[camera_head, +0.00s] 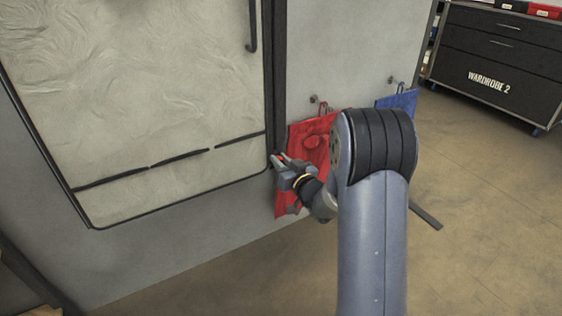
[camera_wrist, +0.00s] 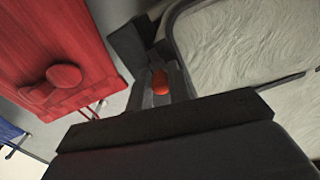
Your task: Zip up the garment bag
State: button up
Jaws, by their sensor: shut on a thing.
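The garment bag (camera_head: 150,90) is a pale, creased panel with a dark edge on an upright grey board; it also shows in the wrist view (camera_wrist: 245,45). A dark vertical strip (camera_head: 274,70), apparently its zip, runs down its right side. My gripper (camera_head: 280,161) is at the lower end of this strip. In the wrist view its grey fingers (camera_wrist: 162,86) are shut on a small orange-red piece, apparently the zip pull (camera_wrist: 160,78). Most of the pull is hidden between the fingers. The zip teeth are too small to make out.
A red cloth bag (camera_head: 310,140) hangs from a hook just right of my gripper, partly behind my arm. A blue cloth (camera_head: 398,102) hangs farther right. A dark cabinet marked "WARDROBE 2" (camera_head: 490,65) stands at the back right. Floor (camera_head: 480,210) at right is clear.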

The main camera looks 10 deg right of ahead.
grip_shut()
notch_tip(320, 180, up, 67)
jog(key=p, duration=5)
jog(key=shift+f+p, duration=0.15)
jog(key=shift+p, duration=0.15)
jog(key=o, duration=0.8)
grip_release()
jog(key=shift+s+f, duration=0.1)
jog(key=b+v, duration=0.1)
jog(key=v, duration=0.9)
jog(key=shift+s+d+b, duration=0.1)
jog(key=shift+s+b, duration=0.15)
jog(key=shift+b, duration=0.1)
